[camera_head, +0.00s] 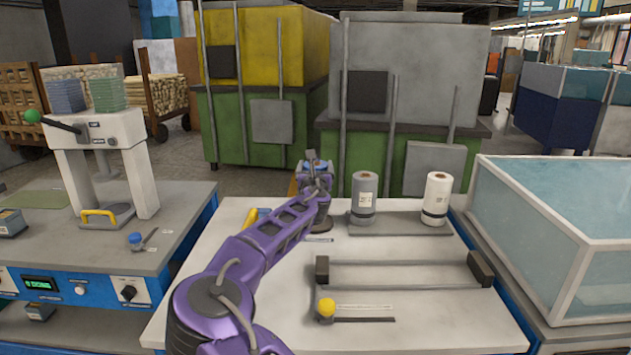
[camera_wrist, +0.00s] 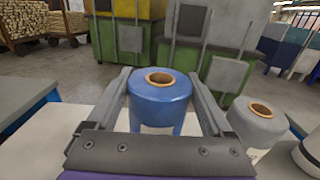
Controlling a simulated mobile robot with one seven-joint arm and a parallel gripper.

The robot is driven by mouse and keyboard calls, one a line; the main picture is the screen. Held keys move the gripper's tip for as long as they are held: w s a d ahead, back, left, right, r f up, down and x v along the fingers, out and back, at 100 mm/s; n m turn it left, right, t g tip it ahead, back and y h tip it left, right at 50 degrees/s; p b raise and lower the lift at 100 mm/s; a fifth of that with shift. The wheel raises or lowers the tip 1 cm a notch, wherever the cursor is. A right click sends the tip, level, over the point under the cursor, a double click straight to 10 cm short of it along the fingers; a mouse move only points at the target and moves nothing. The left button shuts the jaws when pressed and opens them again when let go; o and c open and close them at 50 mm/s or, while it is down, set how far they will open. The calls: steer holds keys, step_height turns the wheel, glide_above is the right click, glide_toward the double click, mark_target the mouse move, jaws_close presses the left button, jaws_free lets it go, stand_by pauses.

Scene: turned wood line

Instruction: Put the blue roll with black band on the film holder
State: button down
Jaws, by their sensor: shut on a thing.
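The blue roll (camera_wrist: 160,103) stands upright between the two fingers of my gripper (camera_wrist: 160,78) in the wrist view. Its brown core opening faces up, and a pale label shows low on its side. My gripper is shut on it. The black band is hidden in the wrist view. In the head view my gripper (camera_head: 316,168) is at the back of the white table, left of the grey roll, and my arm covers most of the blue roll. A frame with two dark end blocks and long bars, seemingly the film holder (camera_head: 400,264), lies nearer on the table, empty.
A grey roll (camera_head: 364,197) and a white roll (camera_head: 436,198) with a black band stand on a grey tray (camera_head: 400,229) at the back. A yellow-knobbed tool (camera_head: 327,308) lies in front of the frame. A glass-sided tank (camera_head: 560,240) borders the table on the right.

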steer(key=shift+f, duration=1.6)
jaws_free()
steer(key=shift+f, duration=0.1)
steer(key=s, duration=1.2)
